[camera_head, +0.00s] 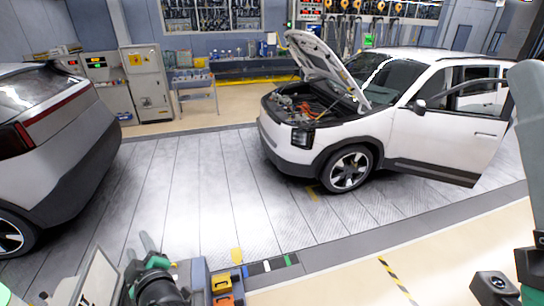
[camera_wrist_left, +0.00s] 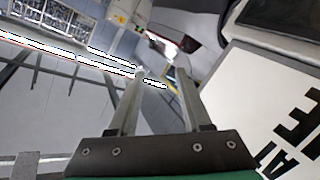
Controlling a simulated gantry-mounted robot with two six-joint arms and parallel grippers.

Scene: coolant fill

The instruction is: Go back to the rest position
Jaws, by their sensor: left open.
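My left gripper (camera_head: 139,247) is at the bottom left of the head view, with its two pale fingers apart. In the left wrist view the fingers (camera_wrist_left: 158,75) stand apart with nothing held between them. A white panel with large black letters (camera_head: 96,284) is just left of the gripper in the head view; it fills the right side of the left wrist view (camera_wrist_left: 280,110). The white car with its hood up (camera_head: 390,130) stands well beyond the gripper. My right gripper is not visible; only parts of my right arm show at the right edge.
A second car (camera_head: 60,135) stands at the left. Orange and yellow items (camera_head: 222,284) lie close right of my left wrist. A small cart (camera_head: 195,92) and grey cabinets (camera_head: 146,82) stand at the back. The floor between the cars (camera_head: 205,185) is clear.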

